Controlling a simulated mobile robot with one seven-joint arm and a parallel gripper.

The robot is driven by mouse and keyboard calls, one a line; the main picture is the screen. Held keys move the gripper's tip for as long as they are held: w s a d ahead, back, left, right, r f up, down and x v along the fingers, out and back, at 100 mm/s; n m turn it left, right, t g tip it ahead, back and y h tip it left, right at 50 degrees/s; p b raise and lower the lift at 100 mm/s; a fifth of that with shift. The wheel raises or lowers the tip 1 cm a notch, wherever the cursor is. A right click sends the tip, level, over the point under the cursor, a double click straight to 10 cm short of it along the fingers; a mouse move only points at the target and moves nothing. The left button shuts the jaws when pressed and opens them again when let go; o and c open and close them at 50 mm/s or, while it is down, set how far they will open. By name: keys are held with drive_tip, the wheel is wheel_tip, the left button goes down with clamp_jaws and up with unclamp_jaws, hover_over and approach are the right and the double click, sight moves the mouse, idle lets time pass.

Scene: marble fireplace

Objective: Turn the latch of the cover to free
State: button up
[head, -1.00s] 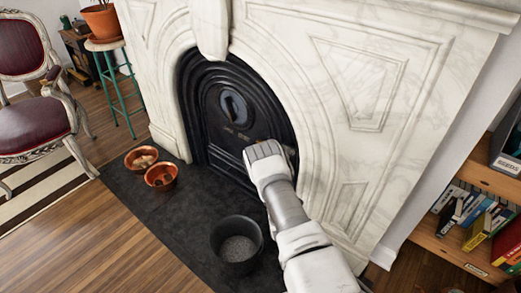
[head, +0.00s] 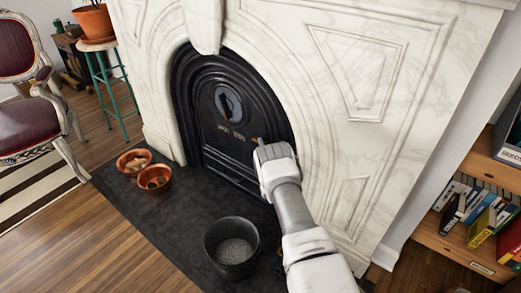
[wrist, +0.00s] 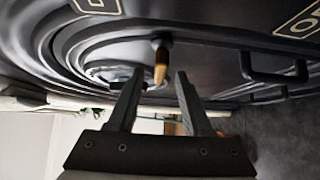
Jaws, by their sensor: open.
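The black arched cover (head: 205,125) fills the fireplace opening. Its latch (head: 257,141) shows as a small brass-coloured tip just beside my gripper (head: 272,152) in the head view. In the wrist view the latch (wrist: 160,65) is a dark pivot with a brass tip. My gripper (wrist: 160,76) is open, with one finger on each side of the brass tip. I see gaps on both sides; contact is not visible. Two gold-framed plates, one upper left (wrist: 97,5) and one upper right (wrist: 300,20), are cut off and unreadable.
A dark bar handle (wrist: 275,72) stands out from the cover right of the latch. A black pot (head: 232,248) and two copper bowls (head: 134,161) stand on the dark hearth (head: 150,205). A bookshelf (head: 465,255) is at the right.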

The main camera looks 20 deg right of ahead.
drive_tip(key=shift+w+d, duration=0.15)
drive_tip(key=shift+w, duration=0.5)
drive_tip(key=shift+c, duration=0.2)
clamp_jaws()
idle(0.9)
